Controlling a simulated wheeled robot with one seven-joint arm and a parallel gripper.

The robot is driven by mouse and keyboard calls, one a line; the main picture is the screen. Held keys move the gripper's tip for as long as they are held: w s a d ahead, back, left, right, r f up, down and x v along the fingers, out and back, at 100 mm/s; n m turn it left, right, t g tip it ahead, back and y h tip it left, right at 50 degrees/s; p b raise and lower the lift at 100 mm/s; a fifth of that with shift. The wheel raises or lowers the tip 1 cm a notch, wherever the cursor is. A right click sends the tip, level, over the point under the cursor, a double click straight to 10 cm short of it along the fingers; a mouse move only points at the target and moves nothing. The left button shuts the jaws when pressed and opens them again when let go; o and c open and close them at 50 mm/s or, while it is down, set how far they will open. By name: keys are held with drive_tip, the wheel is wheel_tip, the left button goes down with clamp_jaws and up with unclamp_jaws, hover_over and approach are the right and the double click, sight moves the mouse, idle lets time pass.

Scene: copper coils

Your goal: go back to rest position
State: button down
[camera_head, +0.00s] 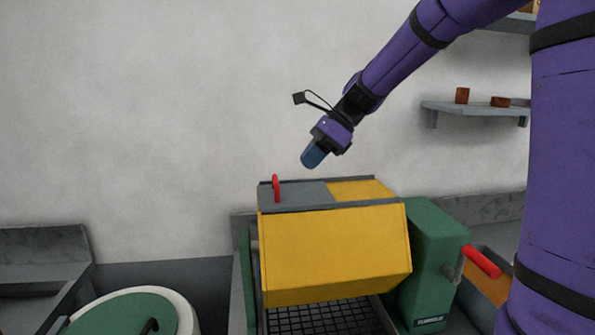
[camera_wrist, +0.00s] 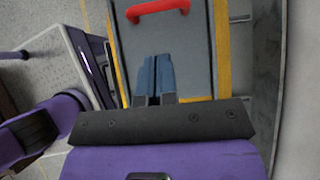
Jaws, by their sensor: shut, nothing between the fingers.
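My gripper (camera_head: 313,155) hangs in the air above the back of a yellow machine (camera_head: 335,250), its blue fingers pointing down and to the left. The wrist view shows the two blue fingers (camera_wrist: 152,76) side by side and shut, with nothing between them. Below them is the machine's grey top panel (camera_head: 300,196) with a red handle (camera_head: 276,188). The handle also shows in the wrist view (camera_wrist: 158,8), beyond the fingertips. The gripper appears apart from the panel and the handle.
A green box (camera_head: 432,255) with a red crank handle (camera_head: 482,260) stands at the machine's right. A round green lid (camera_head: 125,315) is at the lower left. A wall shelf (camera_head: 475,110) holds small brown objects at the right. The wall space left of my gripper is clear.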

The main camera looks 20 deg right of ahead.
drive_tip(key=v, duration=0.7)
drive_tip(key=shift+d, duration=0.15)
drive_tip(key=s+f+n+t+h, duration=0.2)
drive_tip(key=s+n+h, duration=0.1)
drive_tip(key=s+n, duration=0.7)
drive_tip(key=s+f+n+t+h, duration=0.1)
drive_tip(key=s+f+n+h, duration=0.2)
drive_tip(key=s+n, duration=0.7)
drive_tip(key=s+h, duration=0.1)
drive_tip(key=s, duration=0.6)
drive_tip(key=shift+d+f+t+h, duration=0.2)
drive_tip(key=shift+f+t+h, duration=0.1)
drive_tip(key=shift+t, duration=0.1)
